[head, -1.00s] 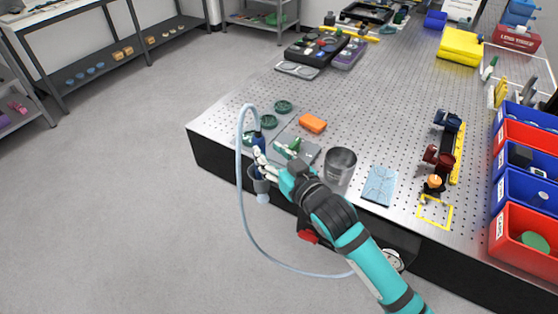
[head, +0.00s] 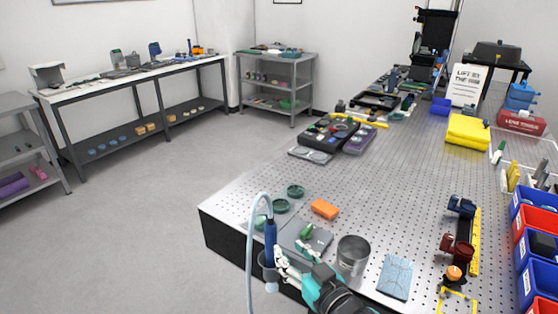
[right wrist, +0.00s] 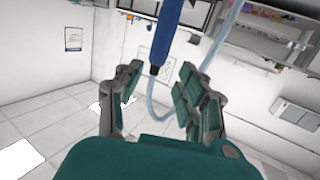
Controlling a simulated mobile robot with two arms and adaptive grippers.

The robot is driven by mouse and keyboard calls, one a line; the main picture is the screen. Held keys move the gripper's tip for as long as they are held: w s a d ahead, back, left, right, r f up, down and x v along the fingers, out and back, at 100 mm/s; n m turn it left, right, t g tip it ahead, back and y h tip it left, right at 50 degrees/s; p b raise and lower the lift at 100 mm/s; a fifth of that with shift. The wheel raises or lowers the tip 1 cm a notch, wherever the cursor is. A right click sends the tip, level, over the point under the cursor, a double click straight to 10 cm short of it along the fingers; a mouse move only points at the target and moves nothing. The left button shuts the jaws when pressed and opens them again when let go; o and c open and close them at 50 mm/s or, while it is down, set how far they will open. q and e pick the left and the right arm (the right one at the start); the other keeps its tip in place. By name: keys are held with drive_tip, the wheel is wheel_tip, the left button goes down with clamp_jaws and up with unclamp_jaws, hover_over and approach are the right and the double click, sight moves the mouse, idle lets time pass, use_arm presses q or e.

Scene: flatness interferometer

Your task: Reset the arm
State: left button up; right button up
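My right gripper (head: 284,262) is at the near left edge of the perforated table (head: 380,150), close beside a blue pen-like tool (head: 270,234) with a pale hose. The tool stands upright in a grey holder (head: 268,270) at the table edge. In the right wrist view the gripper's two teal finger pads (right wrist: 162,76) are spread apart. The blue tool (right wrist: 168,30) shows beyond and between the fingertips, and I see no pad pressed on it. My right arm comes in from the bottom of the head view. My left gripper is not in view.
Beside the gripper are a metal cup (head: 353,256), an orange block (head: 325,209), green discs (head: 296,191) and a light-blue cloth (head: 396,276). The pale hose (head: 250,230) loops over the table edge. Red and blue bins (head: 538,250) line the right side. The table's middle is mostly clear.

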drive_tip(key=s+d+f+m+g+h, duration=0.1)
drive_tip(key=s+d+f+g+h, duration=0.35)
drive_tip(key=s, duration=0.45)
drive_tip(key=s+d+f+m+g+h, duration=0.1)
drive_tip(key=s+d+f+g, duration=0.2)
drive_tip(key=s+d+f, duration=0.45)
drive_tip(key=s+d+f+m+g+h, duration=0.15)
drive_tip(key=s+d+f+g, duration=0.35)
drive_tip(key=s, duration=0.5)
wheel_tip(320, 180, down, 26)
drive_tip(key=s+a, duration=0.1)
drive_tip(key=s+d+f+g, duration=0.1)
drive_tip(key=s+d+f, duration=0.1)
drive_tip(key=s+f, duration=1.5)
drive_tip(key=shift+d+h, duration=0.4)
drive_tip(key=shift+n, duration=0.25)
